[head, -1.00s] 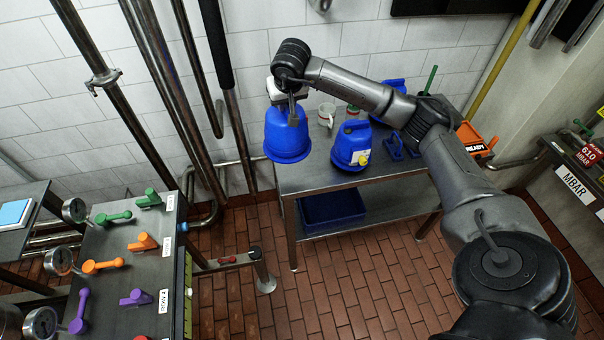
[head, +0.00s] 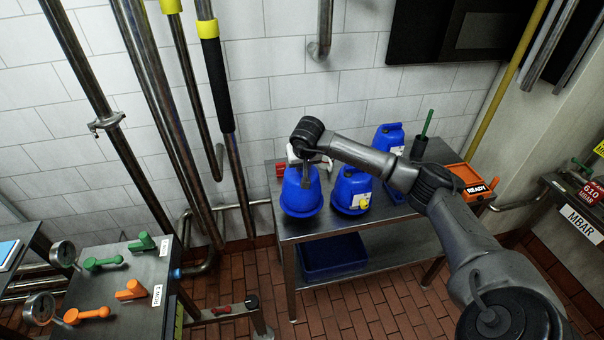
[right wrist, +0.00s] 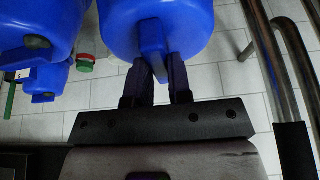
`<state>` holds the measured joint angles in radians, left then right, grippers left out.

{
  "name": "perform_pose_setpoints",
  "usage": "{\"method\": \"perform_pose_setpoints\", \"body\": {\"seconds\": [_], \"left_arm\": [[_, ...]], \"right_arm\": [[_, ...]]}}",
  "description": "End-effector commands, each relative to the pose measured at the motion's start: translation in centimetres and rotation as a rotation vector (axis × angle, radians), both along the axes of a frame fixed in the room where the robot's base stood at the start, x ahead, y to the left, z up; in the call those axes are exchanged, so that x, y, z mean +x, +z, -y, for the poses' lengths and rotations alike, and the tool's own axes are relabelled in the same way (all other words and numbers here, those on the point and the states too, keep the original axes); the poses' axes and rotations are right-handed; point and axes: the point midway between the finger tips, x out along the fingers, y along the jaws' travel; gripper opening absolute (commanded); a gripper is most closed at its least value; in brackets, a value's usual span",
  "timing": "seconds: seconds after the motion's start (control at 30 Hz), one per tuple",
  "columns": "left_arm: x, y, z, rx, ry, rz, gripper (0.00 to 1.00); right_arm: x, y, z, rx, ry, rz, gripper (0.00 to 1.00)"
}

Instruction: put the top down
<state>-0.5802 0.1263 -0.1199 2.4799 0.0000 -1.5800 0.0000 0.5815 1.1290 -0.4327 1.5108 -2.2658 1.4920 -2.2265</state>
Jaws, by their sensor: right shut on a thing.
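A blue rounded top (head: 300,196) with a flared lower rim is upright at the left end of the metal table (head: 372,222). My right gripper (head: 307,174) is above it. In the right wrist view, the right gripper (right wrist: 160,72) has its two dark fingers on either side of the blue handle (right wrist: 153,45) of the top (right wrist: 122,25) and is shut on it. I cannot tell whether the rim touches the table. My left gripper is not in view.
A blue container with a yellow label (head: 351,190) stands close to the right of the top. Another blue container (head: 389,138), a green-handled item (head: 426,123) and an orange READY tray (head: 472,184) are farther right. A blue bin (head: 333,257) sits on the lower shelf.

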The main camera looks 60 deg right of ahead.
Motion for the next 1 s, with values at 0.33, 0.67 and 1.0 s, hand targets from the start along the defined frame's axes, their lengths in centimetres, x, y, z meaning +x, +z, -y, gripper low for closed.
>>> {"method": "perform_pose_setpoints", "body": {"seconds": [0.33,0.67,1.0], "left_arm": [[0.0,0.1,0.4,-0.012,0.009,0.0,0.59],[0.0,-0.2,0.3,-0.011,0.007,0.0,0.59],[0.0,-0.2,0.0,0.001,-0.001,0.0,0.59]], "right_arm": [[0.0,-3.3,0.0,0.001,0.001,0.001,0.0],[0.0,-3.5,0.0,0.0,0.001,0.003,0.0],[0.0,-3.7,-0.1,0.001,0.001,0.0,0.44]]}}
